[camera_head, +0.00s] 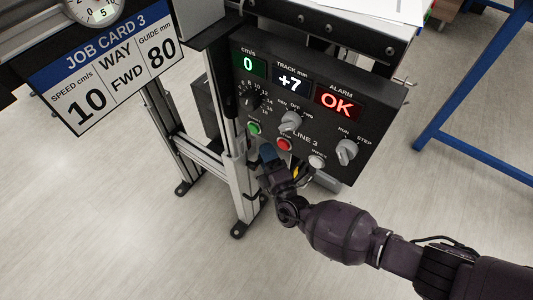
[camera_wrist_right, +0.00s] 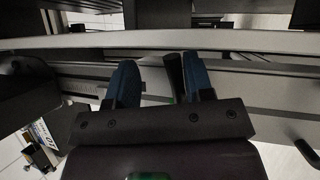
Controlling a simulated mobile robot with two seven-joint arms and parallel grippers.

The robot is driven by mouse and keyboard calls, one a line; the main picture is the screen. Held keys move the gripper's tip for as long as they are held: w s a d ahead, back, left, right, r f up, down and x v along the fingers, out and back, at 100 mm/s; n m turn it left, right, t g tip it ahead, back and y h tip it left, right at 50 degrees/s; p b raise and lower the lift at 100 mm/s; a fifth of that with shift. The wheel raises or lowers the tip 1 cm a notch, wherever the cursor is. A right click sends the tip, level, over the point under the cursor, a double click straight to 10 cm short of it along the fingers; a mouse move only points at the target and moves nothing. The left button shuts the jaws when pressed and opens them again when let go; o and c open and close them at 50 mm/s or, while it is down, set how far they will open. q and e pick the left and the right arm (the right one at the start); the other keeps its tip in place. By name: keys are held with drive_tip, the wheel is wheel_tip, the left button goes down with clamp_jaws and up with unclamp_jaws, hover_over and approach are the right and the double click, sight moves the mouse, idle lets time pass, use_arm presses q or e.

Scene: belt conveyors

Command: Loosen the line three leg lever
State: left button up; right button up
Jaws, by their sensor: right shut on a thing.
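My right gripper (camera_head: 267,155) reaches in from the lower right, just below the line 3 control panel (camera_head: 322,102) and beside the aluminium leg (camera_head: 238,170). In the right wrist view its two blue fingers (camera_wrist_right: 161,84) stand on either side of a dark lever-like handle (camera_wrist_right: 175,73), which lies close to the right finger. The gripper is shut on this lever. In the head view the lever is hidden by the gripper and panel. My left gripper is in neither view.
The panel shows 0 cm/s, track +7 mm and a red OK, with knobs and buttons close above my gripper. A job card (camera_head: 108,62) hangs at upper left. A blue frame (camera_head: 465,100) stands at right. The floor (camera_head: 130,240) at lower left is clear.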

use_arm(q)
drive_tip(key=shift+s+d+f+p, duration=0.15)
drive_tip(key=shift+p, duration=0.3)
use_arm(e)
drive_tip(key=v, duration=1.1)
drive_tip(key=shift+w, duration=0.1)
